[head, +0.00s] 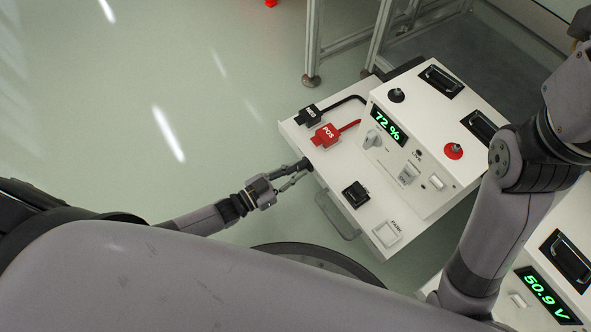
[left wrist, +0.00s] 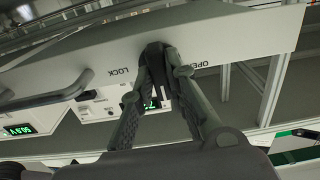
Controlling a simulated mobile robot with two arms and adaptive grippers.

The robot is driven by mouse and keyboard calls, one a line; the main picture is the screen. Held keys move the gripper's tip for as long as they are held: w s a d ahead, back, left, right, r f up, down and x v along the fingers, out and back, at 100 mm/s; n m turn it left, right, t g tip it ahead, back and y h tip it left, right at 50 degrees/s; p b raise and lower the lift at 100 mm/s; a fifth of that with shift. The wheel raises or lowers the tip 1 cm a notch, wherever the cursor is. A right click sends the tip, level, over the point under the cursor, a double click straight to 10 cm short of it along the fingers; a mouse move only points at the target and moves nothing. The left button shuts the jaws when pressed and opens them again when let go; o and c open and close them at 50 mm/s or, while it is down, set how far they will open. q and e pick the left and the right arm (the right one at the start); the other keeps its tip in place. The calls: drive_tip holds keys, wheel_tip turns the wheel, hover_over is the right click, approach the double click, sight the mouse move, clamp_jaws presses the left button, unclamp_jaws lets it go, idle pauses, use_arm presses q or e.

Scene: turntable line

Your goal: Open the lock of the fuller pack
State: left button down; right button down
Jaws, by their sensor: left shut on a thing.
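The pack whose green display reads 72% (head: 385,125) is a white box on a white base. A black lock knob (left wrist: 154,54) sits on the base's front face between the printed words LOCK and OPEN. My left gripper (head: 305,166) is at that front face. In the left wrist view my left gripper (left wrist: 160,72) is shut on the knob, a finger on either side. The fingers partly cover the knob, so I cannot tell its exact setting. A second pack (head: 545,285) at the lower right reads 50.9 V. My right gripper is not in view.
A black NEG plug (head: 307,115) and a red POS plug (head: 327,135) lie on the base. A grey handle (head: 338,215) sticks out of its front near my left gripper. A metal frame (head: 313,45) stands behind. The floor at left is clear.

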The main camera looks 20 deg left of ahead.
use_arm(q)
drive_tip(key=c, duration=1.6)
unclamp_jaws()
drive_tip(key=shift+v, duration=6.1)
drive_tip(key=shift+d, duration=0.1)
